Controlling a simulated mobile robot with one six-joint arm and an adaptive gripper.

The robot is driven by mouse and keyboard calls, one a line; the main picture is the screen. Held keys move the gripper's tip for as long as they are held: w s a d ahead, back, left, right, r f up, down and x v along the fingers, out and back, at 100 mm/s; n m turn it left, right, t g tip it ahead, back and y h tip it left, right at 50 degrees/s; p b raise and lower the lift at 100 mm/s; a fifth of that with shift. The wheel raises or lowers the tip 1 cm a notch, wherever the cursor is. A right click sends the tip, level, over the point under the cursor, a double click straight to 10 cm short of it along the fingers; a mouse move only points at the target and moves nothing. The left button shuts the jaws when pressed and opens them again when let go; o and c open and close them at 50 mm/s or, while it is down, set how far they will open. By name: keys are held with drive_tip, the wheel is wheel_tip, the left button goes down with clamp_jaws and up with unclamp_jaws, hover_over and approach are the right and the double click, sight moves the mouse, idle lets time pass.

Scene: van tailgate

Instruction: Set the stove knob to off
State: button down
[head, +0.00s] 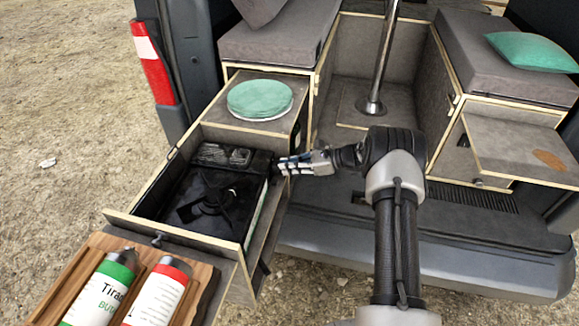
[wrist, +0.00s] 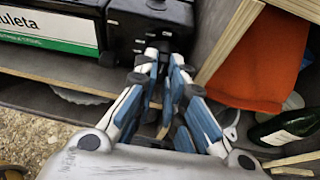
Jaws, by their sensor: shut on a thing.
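The black camping stove (head: 180,207) sits in the pulled-out drawer in the head view, with its burner and pan support (head: 215,198) on top. In the wrist view its dark end wall (wrist: 125,25) is ahead of my fingers. My gripper (head: 281,166) reaches in from the right to the stove's right side near the back corner. In the wrist view my gripper (wrist: 162,56) has its fingertips close together against the stove end, shut on the knob there. The fingers hide most of the knob, and its setting cannot be read.
Green plates (head: 260,98) lie on the box behind the stove. Two labelled canisters (head: 105,288) (head: 158,295) lie on a wooden board at the front left. The wrist view shows an orange item (wrist: 265,60) and a dark bottle (wrist: 290,127) at the right.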

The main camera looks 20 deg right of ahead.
drive_tip(key=c, duration=1.9)
unclamp_jaws()
drive_tip(key=shift+c, duration=0.2)
drive_tip(key=v, duration=1.2)
drive_tip(key=shift+w+r, duration=0.1)
drive_tip(key=shift+r, duration=0.05)
